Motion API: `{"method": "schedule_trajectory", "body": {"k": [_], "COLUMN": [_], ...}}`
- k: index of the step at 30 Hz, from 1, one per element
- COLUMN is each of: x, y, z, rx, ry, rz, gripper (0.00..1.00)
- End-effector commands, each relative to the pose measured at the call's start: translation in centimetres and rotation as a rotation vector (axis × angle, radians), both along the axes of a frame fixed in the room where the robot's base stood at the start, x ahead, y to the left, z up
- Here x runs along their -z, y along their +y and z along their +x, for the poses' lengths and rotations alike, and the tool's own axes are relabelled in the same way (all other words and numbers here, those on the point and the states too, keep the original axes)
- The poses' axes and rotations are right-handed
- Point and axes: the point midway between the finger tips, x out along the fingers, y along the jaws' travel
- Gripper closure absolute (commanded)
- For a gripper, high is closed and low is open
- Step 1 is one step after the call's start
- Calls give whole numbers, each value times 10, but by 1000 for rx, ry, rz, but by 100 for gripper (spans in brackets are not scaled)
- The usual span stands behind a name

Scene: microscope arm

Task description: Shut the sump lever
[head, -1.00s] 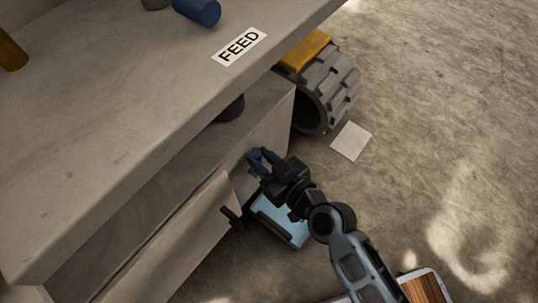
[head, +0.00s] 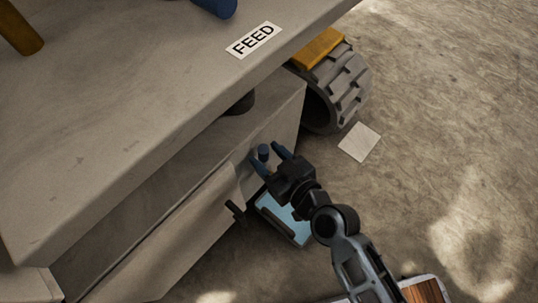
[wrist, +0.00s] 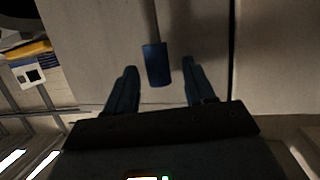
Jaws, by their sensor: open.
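The lever (head: 263,152) has a short blue grip and stands out from the grey front face of the cabinet. In the wrist view its blue grip (wrist: 157,65) hangs at the end of a thin grey stem. My gripper (head: 266,156) is open, with one blue finger on each side of the grip. In the wrist view my gripper (wrist: 159,66) shows a gap between each finger and the grip. No label naming the lever shows.
A grey tabletop with a FEED label (head: 253,40) overhangs the cabinet front. A dark handle (head: 236,212) sticks out left of my gripper. A light-blue flat object (head: 284,218) lies below it. A treaded wheel (head: 340,88) and a pale square (head: 359,142) are to the right.

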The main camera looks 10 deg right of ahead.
Motion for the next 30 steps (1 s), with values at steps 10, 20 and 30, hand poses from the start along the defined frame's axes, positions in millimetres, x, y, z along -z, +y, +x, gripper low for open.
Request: {"method": "schedule_trajectory", "body": {"k": [10, 20, 30], "x": [-9, -21, -22], "y": [-12, -29, -31], "z": [-28, -65, -68], "rx": [-2, -1, 0], "ry": [2, 1, 0], "rz": [-1, 0, 0], "gripper": [46, 46, 46]}}
